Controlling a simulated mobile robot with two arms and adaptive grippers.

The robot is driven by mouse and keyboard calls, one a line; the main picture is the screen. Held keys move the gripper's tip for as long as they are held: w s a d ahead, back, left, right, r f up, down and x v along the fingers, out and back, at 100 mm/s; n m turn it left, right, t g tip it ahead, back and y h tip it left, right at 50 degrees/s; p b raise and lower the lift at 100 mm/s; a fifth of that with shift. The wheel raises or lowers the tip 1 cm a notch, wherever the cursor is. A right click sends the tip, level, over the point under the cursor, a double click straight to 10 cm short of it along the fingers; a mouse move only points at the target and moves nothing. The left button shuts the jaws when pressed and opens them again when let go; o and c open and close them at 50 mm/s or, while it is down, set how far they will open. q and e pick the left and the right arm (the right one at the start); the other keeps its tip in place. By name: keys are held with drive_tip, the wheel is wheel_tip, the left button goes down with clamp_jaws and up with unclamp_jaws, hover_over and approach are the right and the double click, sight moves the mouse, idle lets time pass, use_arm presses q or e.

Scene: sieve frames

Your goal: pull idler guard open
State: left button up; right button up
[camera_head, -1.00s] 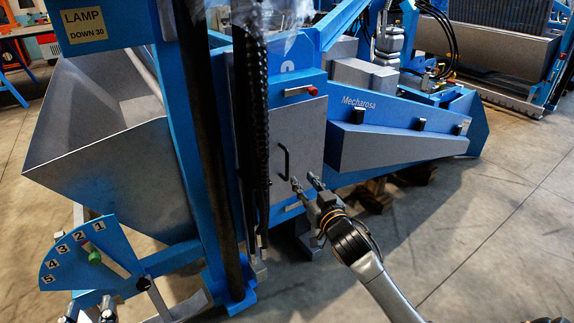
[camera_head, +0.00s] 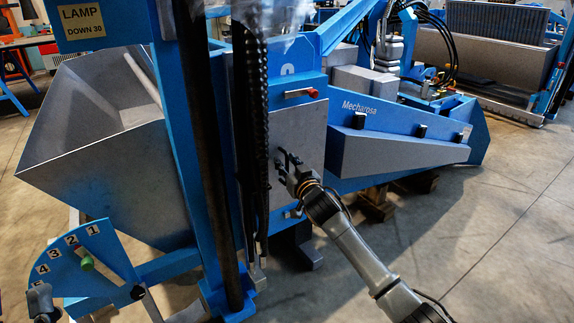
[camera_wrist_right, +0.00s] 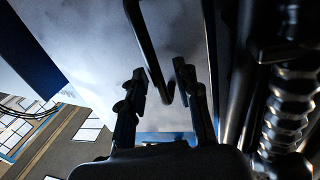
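The guard appears to be the grey door panel (camera_head: 305,125) on the blue machine. Its black bar handle shows in the right wrist view (camera_wrist_right: 146,42), its lower end between my right fingers. A red-tipped latch (camera_head: 300,93) sits at the panel's top edge. My right gripper (camera_head: 285,162) is at the handle in the head view; it also shows in the right wrist view (camera_wrist_right: 160,92), with its fingers apart on either side of the handle. Contact cannot be told. My left gripper (camera_head: 42,302) is partly seen at the lower left, its fingers unclear.
Black vertical posts and a ribbed hose (camera_head: 250,130) stand close left of the panel. The grey tapered housing (camera_head: 400,150) juts out to the right. The floor at lower right is clear.

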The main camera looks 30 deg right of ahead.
clamp_jaws()
idle(0.3)
